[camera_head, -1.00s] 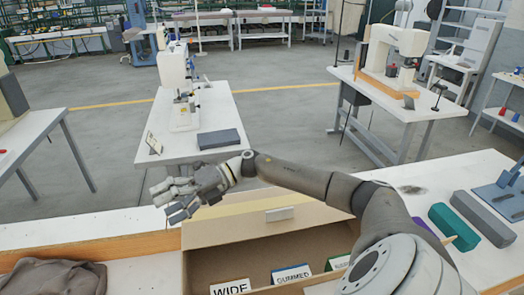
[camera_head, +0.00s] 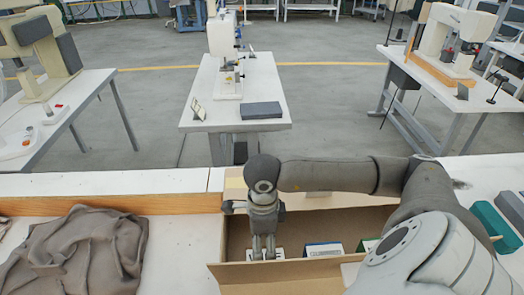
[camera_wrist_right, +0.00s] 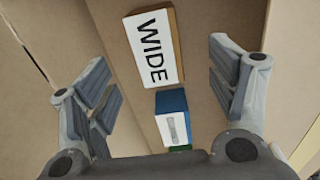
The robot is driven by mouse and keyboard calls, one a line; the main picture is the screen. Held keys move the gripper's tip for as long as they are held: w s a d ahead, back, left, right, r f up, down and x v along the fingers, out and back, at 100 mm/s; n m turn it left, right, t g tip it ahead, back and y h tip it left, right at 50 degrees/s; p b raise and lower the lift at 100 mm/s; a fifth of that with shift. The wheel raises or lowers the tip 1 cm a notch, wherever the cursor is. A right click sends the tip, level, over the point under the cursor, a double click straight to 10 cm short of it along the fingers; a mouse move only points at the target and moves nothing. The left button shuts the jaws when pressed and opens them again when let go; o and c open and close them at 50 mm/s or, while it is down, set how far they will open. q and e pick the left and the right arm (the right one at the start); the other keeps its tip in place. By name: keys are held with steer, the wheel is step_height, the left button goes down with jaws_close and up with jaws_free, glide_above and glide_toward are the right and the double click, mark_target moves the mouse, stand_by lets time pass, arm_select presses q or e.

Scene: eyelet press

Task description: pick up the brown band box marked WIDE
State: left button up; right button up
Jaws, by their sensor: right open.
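The brown band box marked WIDE (camera_wrist_right: 155,47) stands in the cardboard crate (camera_head: 290,277). Its white label and a strip of its brown side show between the fingers in the right wrist view, toward the top of the picture. My right gripper (camera_wrist_right: 164,84) is open and empty, with a finger on either side of the view. In the head view the right gripper (camera_head: 264,252) points down into the crate over the WIDE box and hides most of its label (camera_head: 279,253). Contact with the box cannot be told. My left gripper is not in view.
A blue box (camera_wrist_right: 171,103) with a white label stands beside the WIDE box, with a green box (camera_wrist_right: 180,148) beyond it. The crate's walls (camera_head: 237,222) are close around the gripper. A crumpled brown cloth (camera_head: 75,255) lies on the left.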

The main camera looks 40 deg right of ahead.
mark_target(264, 255)
step_height(264, 255, down, 5)
steer(key=shift+s+d+r+p, duration=0.1)
steer(key=shift+d+p, duration=0.05)
steer(key=shift+p, duration=0.3)
steer(key=shift+s+f+p, duration=0.15)
steer(key=shift+f+p, duration=0.25)
steer(key=shift+f, duration=0.1)
steer(key=f, duration=0.1)
steer(key=f+p, duration=0.1)
steer(key=f, duration=0.1)
steer(key=shift+s+f+p, duration=0.2)
steer(key=shift+f+p, duration=0.05)
steer(key=shift+p, duration=0.05)
steer(key=shift+f, duration=0.55)
steer(key=c, duration=1.2)
